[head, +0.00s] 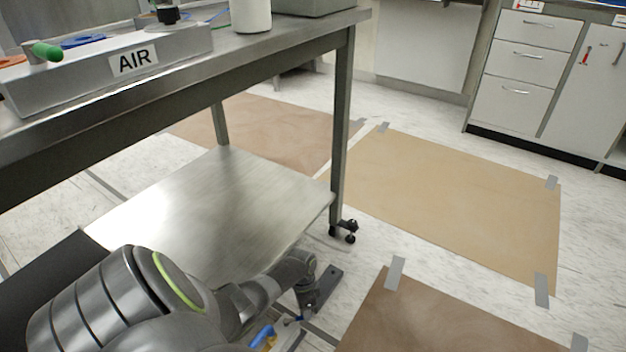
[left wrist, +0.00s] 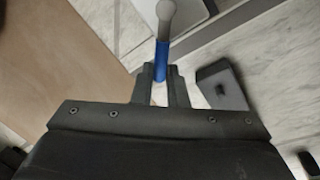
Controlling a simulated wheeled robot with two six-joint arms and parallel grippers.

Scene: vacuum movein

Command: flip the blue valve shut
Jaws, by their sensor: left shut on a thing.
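The blue valve handle (left wrist: 161,62) shows in the left wrist view as a short blue sleeve with a rounded grey end. My left gripper (left wrist: 161,80) has its two dark fingers shut on the near end of this blue handle. In the head view my left gripper (head: 300,315) reaches down low beyond the table, close to the bottom edge. A blue part (head: 262,335) with some yellow shows beside it there; I cannot tell whether it belongs to the same valve. The valve body is mostly hidden. My right gripper is not in view.
A steel table (head: 342,130) with a lower shelf (head: 215,200) and a caster stands at left. A grey box labelled AIR (head: 110,65) is on top. Brown sheets (head: 450,200) are taped to the floor. White cabinets (head: 525,65) stand at the back right. A dark block (left wrist: 222,85) lies near my fingers.

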